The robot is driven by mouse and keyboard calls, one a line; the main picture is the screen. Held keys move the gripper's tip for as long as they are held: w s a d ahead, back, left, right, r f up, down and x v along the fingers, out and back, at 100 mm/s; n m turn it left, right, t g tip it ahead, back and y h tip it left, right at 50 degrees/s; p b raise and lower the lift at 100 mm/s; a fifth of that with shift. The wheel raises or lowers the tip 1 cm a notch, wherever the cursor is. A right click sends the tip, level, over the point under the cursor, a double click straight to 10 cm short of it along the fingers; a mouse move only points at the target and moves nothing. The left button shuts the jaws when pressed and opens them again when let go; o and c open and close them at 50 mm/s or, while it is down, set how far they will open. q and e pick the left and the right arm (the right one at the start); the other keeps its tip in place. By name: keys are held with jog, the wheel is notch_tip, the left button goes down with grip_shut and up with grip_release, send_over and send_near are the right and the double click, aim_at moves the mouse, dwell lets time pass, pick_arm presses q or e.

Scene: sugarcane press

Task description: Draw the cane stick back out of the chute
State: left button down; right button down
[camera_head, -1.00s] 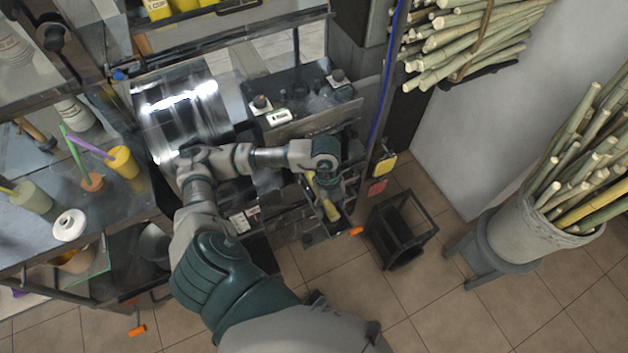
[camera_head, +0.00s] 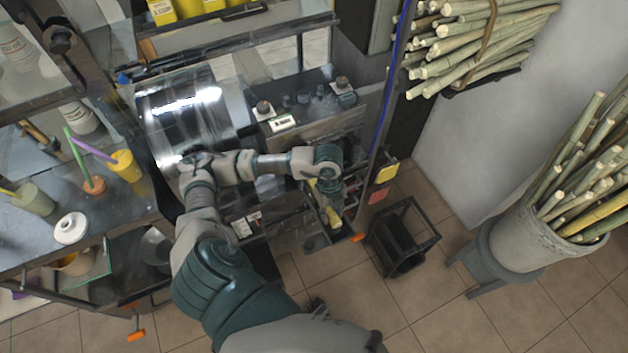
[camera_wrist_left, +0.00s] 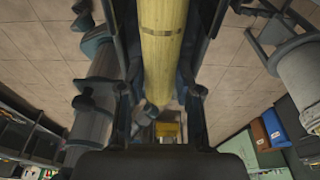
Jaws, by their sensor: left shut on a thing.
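The yellow cane stick (camera_head: 333,213) shows as a short piece below my left gripper (camera_head: 328,188) in the head view, at the right front of the press (camera_head: 186,112). In the left wrist view the cane stick (camera_wrist_left: 163,50) runs lengthwise between the two dark fingers of my left gripper (camera_wrist_left: 160,95), which is shut on it. A dark ring marks the stick there. In the head view the stick's lower part is beside or inside a dark metal frame; I cannot tell which part is the chute or how much of the stick is inside. My right gripper is not in view.
A black open-frame stand (camera_head: 402,238) is on the tiled floor just right of the gripper. A bucket of canes (camera_head: 515,232) stands farther right. A rack of bundled canes (camera_head: 470,45) hangs above. A counter (camera_head: 40,225) with cups is at left. Floor at bottom right is clear.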

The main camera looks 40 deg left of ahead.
aim_at(339, 231)
pick_arm(q)
jog(key=shift+f, duration=0.1)
jog(key=shift+s+d, duration=0.25)
jog(key=shift+d, duration=0.25)
jog(key=shift+s+d+p, duration=0.3)
jog(key=shift+d, duration=0.4)
jog(key=shift+s+d+p, duration=0.25)
jog(key=shift+d, duration=0.45)
jog(key=s+d+p, duration=0.2)
jog(key=s+d, duration=0.1)
jog(key=d, duration=0.5)
jog(key=shift+s, duration=0.2)
jog(key=shift+d, duration=0.1)
jog(key=c, duration=0.7)
grip_release()
jog(key=r, duration=0.4)
jog(key=a+r, duration=0.1)
jog(key=r, duration=0.3)
jog(key=w+a+r, duration=0.1)
jog(key=r, duration=0.2)
jog(key=shift+a+r, duration=0.15)
jog(key=shift+r, duration=0.25)
